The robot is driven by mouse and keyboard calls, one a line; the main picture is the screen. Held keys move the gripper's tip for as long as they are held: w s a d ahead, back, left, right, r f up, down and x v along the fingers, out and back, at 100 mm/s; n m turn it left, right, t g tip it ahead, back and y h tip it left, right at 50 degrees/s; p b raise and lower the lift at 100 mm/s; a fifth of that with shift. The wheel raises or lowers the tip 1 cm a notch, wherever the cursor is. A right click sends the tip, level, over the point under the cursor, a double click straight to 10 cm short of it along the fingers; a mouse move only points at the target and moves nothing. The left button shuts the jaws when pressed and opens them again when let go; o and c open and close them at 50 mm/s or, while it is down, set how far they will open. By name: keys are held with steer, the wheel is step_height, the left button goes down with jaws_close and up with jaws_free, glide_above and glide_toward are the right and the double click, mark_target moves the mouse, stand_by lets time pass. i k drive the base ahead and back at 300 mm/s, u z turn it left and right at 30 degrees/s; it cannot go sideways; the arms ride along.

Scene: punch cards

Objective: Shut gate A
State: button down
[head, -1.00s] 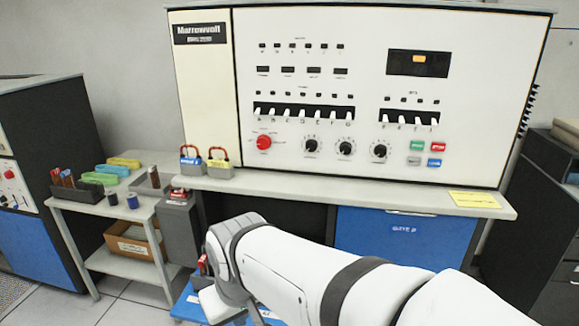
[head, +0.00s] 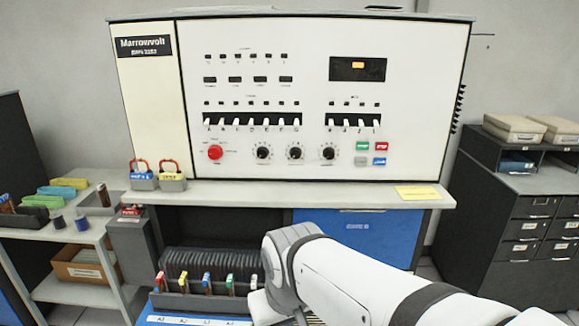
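Below the console on the left is an open bay with a row of dark boards (head: 205,262). In front of it are several small levers or modules with coloured tops, red, blue and green among them. A blue panel (head: 185,321) with white labels lies at the bottom edge, mostly cut off; it looks like gate A folded down, but its name does not show. The blue gate B (head: 350,238) is upright and closed to the right. My white arm reaches in from the lower right, its wrist in front of the bay's right end. My gripper's fingers are hidden or out of frame.
The Marrowvolt console (head: 320,100) stands on a grey counter (head: 300,194). Two padlock-like blocks (head: 158,178) sit at its left. A side table (head: 62,232) with coloured boxes and spools is at left; dark cabinets (head: 530,215) are at right.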

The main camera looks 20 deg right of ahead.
mark_target(172, 309)
steer(key=z, duration=0.8)
steer(key=i, duration=1)
steer(key=u, duration=0.3)
steer(key=k, duration=1.7)
steer(key=u, duration=0.35)
